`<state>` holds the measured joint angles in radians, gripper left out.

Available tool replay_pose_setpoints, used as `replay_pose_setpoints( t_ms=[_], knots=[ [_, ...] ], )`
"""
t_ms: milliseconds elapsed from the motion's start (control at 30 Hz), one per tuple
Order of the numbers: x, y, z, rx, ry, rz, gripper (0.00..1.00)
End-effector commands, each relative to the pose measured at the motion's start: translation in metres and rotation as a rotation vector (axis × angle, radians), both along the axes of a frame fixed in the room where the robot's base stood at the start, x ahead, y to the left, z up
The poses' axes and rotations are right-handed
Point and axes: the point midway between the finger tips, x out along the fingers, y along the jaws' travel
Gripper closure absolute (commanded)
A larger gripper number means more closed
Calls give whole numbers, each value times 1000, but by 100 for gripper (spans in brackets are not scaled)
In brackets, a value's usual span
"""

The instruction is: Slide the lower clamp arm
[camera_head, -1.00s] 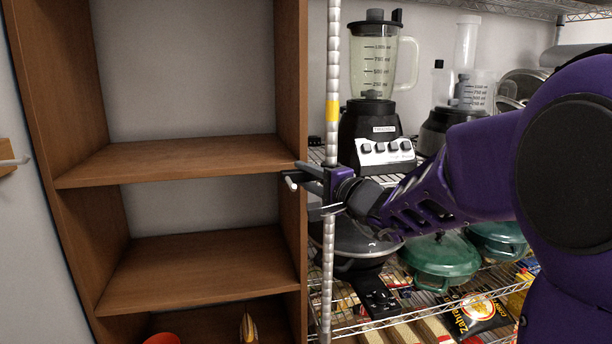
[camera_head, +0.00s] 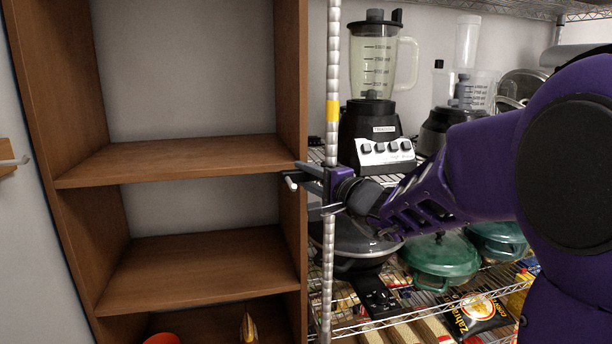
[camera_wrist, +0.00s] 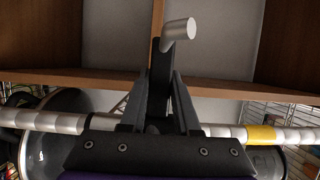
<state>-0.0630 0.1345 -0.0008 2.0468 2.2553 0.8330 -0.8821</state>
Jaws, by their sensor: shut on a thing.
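A dark clamp arm with a pale cylindrical peg (camera_head: 291,184) sticks out to the left of the rack post (camera_head: 332,70) in the head view. My gripper (camera_head: 309,174) is at the post, level with the middle shelf of the wooden bookcase, and is shut on this arm. In the wrist view the clamp arm (camera_wrist: 160,78) stands between the two dark fingers of my gripper (camera_wrist: 160,95), with its peg (camera_wrist: 180,30) beyond the fingertips. The post (camera_wrist: 42,121) crosses behind the fingers. The arm's join with the post is hidden by my gripper.
The wooden bookcase (camera_head: 190,158) stands close on the left, its side panel near the peg. On the wire rack are a blender (camera_head: 376,135), a dark lidded pan (camera_head: 352,240) below my gripper and green pots (camera_head: 440,258). The post has a yellow band (camera_head: 332,111) above my gripper.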

Motion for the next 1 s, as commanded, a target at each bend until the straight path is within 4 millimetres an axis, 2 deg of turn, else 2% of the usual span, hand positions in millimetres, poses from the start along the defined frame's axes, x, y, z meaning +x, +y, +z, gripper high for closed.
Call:
replay_pose_setpoints(
  t_ms=[133, 400, 500, 633, 933, 967, 1000],
  knots=[
    [0, 0, 29, 2, -11, 0, 100],
    [0, 0, 107, 2, -12, 0, 100],
    [0, 0, 124, 2, -9, -1, 100],
    [0, 0, 133, 3, -7, -1, 100],
    [0, -1, 132, 2, -5, -2, 100],
    [0, -1, 132, 1, -4, -2, 66],
    [0, -1, 132, 1, -4, -2, 59]
  ],
)
